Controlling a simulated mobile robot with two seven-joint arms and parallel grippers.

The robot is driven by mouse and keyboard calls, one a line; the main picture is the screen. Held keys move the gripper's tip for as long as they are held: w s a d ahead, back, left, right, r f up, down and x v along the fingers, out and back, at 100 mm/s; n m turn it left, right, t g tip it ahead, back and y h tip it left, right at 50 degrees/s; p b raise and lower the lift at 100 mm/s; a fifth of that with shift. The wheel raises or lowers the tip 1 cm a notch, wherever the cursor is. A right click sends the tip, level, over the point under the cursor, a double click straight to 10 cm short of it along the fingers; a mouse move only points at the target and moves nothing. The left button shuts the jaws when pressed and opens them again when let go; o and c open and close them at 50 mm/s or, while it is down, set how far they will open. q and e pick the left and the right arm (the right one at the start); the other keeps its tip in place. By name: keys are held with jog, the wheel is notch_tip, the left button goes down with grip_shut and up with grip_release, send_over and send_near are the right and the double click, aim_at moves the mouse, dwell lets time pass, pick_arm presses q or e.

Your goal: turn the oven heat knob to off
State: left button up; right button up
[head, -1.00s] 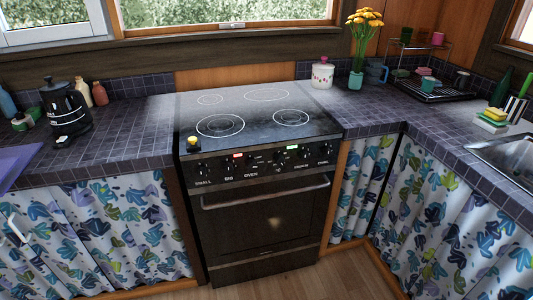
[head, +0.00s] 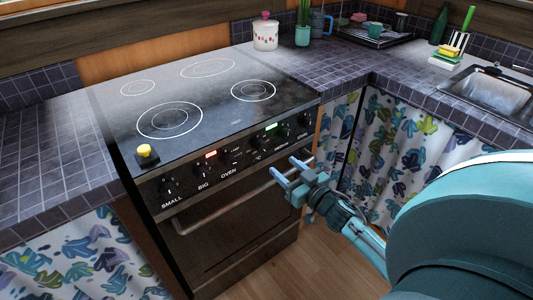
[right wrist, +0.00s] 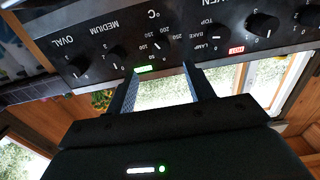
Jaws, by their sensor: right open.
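The oven heat knob, marked °C with a temperature scale, is on the front panel of the black stove in the head view (head: 257,141). It also shows upside down in the right wrist view (right wrist: 160,42). A lit green display (right wrist: 143,69) is beside it. My right gripper (head: 290,170) is open and empty in front of the panel's right part, apart from the knob. In the right wrist view its two fingers (right wrist: 160,68) point toward the panel, with the knob roughly ahead of the gap. My left gripper is not in view.
Other knobs line the panel, including the oven function knob (right wrist: 214,37). A handle bar (head: 205,212) crosses the oven door below. A yellow-topped object (head: 147,154) stands on the stove's front left corner. Tiled counters and a sink (head: 494,92) flank the stove.

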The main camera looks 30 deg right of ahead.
aim_at(263, 149)
jog(key=w, duration=0.6)
jog(key=w+a, duration=0.1)
jog(key=w, duration=0.2)
jog(key=shift+w, duration=0.1)
jog(key=shift+c, duration=0.2)
jog(key=c, duration=0.9)
